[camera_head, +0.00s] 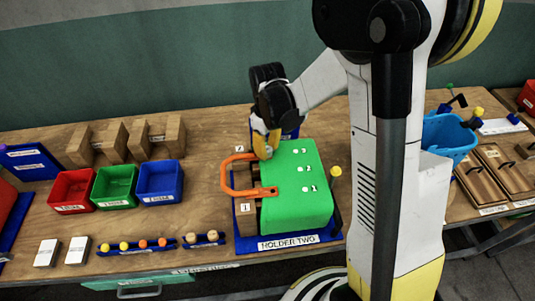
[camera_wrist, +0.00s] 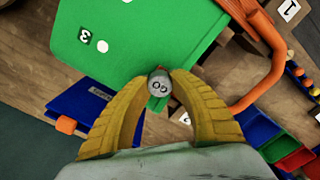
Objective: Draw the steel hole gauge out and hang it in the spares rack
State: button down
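The steel hole gauge (camera_wrist: 159,86) shows in the wrist view as a grey round end marked "GO". My gripper (camera_wrist: 159,76) has its yellow fingertips against both sides of it. The gauge's far end is hidden, so I cannot tell whether it sits in a hole. In the head view my gripper (camera_head: 266,146) is at the back left corner of the green block (camera_head: 292,212) on the base labelled "HOLDER TWO". The block's top has white spots and number labels. A blue panel (camera_wrist: 92,103) with an unreadable label and an orange part stands behind it; I cannot tell whether it is the spares rack.
An orange handle (camera_head: 228,176) curves out left of the block. Red (camera_head: 72,190), green (camera_head: 115,186) and blue (camera_head: 160,182) bins stand left, with wooden stands (camera_head: 156,138) behind. A yellow-topped lever (camera_head: 336,172) stands right of the block. Bare table lies between bins and holder.

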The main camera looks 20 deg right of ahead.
jog(key=shift+r, duration=0.25)
jog(key=shift+r+p, duration=0.35)
jog(key=shift+p, duration=0.05)
jog(key=shift+r, duration=0.35)
jog(key=shift+r+p, duration=0.35)
jog(key=shift+p, duration=0.1)
jog(key=shift+r, duration=0.3)
jog(key=shift+r+p, duration=1.35)
jog(key=shift+r, duration=0.55)
jog(key=shift+f, duration=0.1)
